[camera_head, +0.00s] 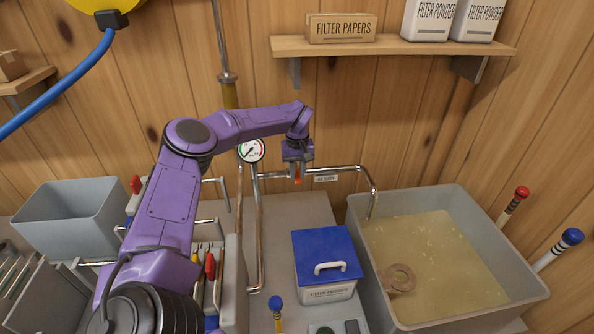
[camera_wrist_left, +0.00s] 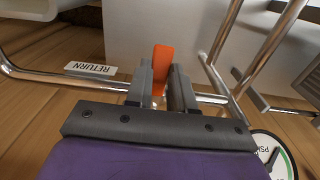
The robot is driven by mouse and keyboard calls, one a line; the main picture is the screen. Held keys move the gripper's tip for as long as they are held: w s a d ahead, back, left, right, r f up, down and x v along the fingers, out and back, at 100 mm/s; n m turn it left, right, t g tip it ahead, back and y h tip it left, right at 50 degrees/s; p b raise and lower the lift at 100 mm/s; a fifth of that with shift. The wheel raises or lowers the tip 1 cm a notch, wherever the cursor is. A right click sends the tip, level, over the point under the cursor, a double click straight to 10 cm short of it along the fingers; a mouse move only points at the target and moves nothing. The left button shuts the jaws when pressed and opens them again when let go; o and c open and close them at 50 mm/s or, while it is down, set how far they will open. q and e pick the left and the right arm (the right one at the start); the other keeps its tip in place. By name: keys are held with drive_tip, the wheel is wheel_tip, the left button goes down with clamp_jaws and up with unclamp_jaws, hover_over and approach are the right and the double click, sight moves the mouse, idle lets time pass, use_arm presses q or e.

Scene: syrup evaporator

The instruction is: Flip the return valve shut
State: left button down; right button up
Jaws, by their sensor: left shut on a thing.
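The return valve's orange handle (camera_wrist_left: 161,66) sits between the fingers of my left gripper (camera_wrist_left: 160,88) in the left wrist view. The gripper is shut on it. In the head view my left gripper (camera_head: 297,160) points down at the pipe, and only a small orange tip (camera_head: 297,177) of the handle shows below it. The valve body is mostly hidden by the fingers. A RETURN label (camera_wrist_left: 91,69) hangs beside it on the metal return pipe (camera_head: 345,168), which bends down over the grey tank. My right gripper is not in view.
A round pressure gauge (camera_head: 251,150) is left of the gripper. The grey tank (camera_head: 455,193) holds cloudy yellowish liquid and a brown ring-ended object (camera_head: 400,278). A blue-lidded filter powder box (camera_head: 326,253) stands below. A shelf (camera_head: 390,47) is above. Another grey bin (camera_head: 70,220) is at left.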

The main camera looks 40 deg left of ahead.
sight(297, 176)
use_arm(q)
drive_tip(key=shift+w+a+r, duration=0.2)
drive_tip(key=shift+r, duration=0.15)
drive_tip(key=c, duration=1)
unclamp_jaws()
drive_tip(key=shift+f, duration=0.1)
drive_tip(key=shift+o, duration=0.2)
drive_tip(key=shift+s+f, duration=0.1)
drive_tip(key=shift+f, duration=0.05)
drive_tip(key=shift+r, duration=0.3)
wheel_tip(297, 176, up, 10)
drive_tip(key=b, duration=0.2)
